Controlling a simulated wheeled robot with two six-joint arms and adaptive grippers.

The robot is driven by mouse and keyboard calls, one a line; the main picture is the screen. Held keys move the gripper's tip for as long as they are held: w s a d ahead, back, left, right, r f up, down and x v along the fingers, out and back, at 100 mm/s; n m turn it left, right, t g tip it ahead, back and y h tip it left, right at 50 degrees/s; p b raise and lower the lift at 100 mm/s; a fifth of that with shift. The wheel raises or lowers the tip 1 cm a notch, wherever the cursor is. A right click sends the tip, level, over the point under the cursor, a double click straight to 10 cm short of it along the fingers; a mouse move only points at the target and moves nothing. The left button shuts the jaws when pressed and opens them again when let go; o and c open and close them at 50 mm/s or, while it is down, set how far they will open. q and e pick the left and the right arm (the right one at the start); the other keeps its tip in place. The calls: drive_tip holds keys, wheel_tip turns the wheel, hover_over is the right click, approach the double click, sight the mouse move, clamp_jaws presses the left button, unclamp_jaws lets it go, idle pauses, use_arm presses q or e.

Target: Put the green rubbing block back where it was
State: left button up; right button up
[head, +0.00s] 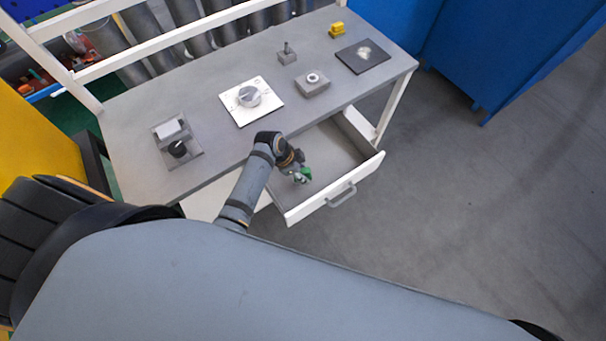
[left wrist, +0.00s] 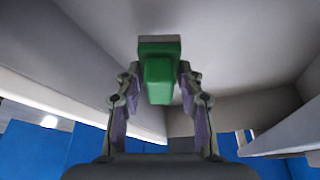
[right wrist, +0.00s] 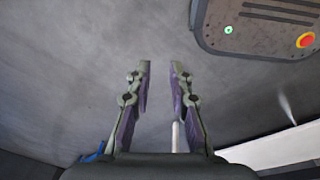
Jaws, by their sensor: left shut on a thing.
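The green rubbing block (head: 304,174) is in my left gripper (head: 299,175), inside the open drawer (head: 334,200) under the bench. In the left wrist view the block (left wrist: 159,68) has a grey strip along its far edge and sits between the two fingertips (left wrist: 159,82), which are shut on it. I cannot tell whether the block touches the drawer floor. My right gripper shows only in the right wrist view (right wrist: 159,75); its fingers are apart with nothing between them.
On the bench (head: 205,152) stand a white plate with a round grey part (head: 249,96), a grey fixture (head: 178,146), a grey block with a ring (head: 313,84), a small post block (head: 287,55), a dark mat (head: 363,57) and a yellow item (head: 337,29). Floor right of the drawer is clear.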

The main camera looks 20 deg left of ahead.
use_arm(q)
drive_tip(key=shift+w+f, duration=0.2)
drive_tip(key=shift+f, duration=0.05)
drive_tip(key=f, duration=0.3)
drive_tip(key=shift+w+f, duration=0.25)
drive_tip(key=shift+w, duration=0.05)
drive_tip(key=shift+f, duration=0.15)
use_arm(e)
drive_tip(key=shift+s+f, duration=0.2)
drive_tip(key=shift+s, duration=0.45)
use_arm(q)
drive_tip(key=shift+f, duration=0.1)
drive_tip(key=o, duration=1.1)
use_arm(e)
drive_tip(key=shift+w, duration=0.1)
